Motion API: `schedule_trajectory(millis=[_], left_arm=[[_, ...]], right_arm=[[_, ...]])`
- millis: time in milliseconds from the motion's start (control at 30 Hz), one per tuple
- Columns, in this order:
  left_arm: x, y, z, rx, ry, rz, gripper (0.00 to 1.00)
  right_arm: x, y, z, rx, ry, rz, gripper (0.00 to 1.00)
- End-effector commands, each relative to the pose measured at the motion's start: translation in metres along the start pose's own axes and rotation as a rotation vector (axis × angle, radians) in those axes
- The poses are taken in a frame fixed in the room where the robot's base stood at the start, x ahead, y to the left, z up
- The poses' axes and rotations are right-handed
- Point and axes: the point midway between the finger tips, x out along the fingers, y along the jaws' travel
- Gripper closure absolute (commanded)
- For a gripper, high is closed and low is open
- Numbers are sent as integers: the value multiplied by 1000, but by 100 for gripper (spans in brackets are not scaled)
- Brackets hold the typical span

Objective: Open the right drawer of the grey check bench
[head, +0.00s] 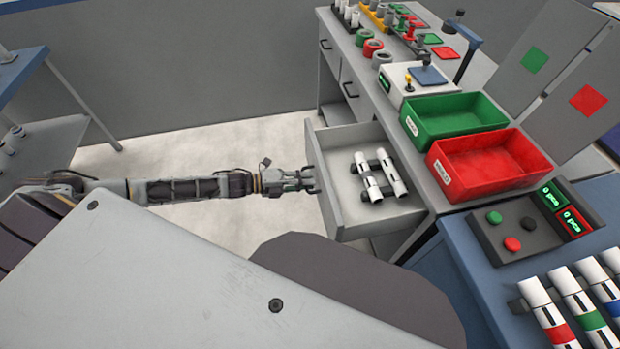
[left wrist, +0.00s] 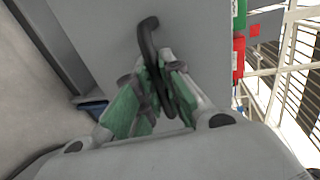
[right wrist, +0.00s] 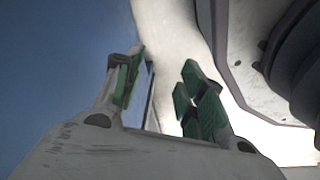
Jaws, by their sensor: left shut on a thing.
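The grey check bench (head: 335,65) stands at the upper right of the head view. Its nearest drawer (head: 352,219) is pulled out, and two white pipes with dark fittings (head: 382,178) lie inside. My left gripper (head: 308,180) is at the drawer's front panel. In the left wrist view, its green-padded fingers (left wrist: 165,92) are shut on the dark drawer handle (left wrist: 149,38). My right gripper (right wrist: 163,70) shows only in the right wrist view; its fingers are apart with nothing between them.
A green bin (head: 455,116) and a red bin (head: 490,160) stand on the bench beside the open drawer. A button box (head: 512,228) and banded pipes (head: 560,318) are at the lower right. The floor (head: 210,145) around my left arm is clear.

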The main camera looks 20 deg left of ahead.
Motion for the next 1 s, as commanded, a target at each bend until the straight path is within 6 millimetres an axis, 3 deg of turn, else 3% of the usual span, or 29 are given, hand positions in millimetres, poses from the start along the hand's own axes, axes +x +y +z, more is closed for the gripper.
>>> schedule_trajectory(millis=[367, 400, 567, 1000], left_arm=[[-1, 2, 0, 0, -1, 3, 100], [-1, 2, 0, 0, -1, 3, 87], [-1, 1, 0, 0, -1, 2, 69], [-3, 1, 0, 0, -1, 1, 69]], right_arm=[[1, 0, 0, 0, 2, 0, 60], [1, 0, 0, 0, 2, 0, 60], [1, 0, 0, 0, 2, 0, 60], [0, 1, 1, 0, 1, 1, 60]])
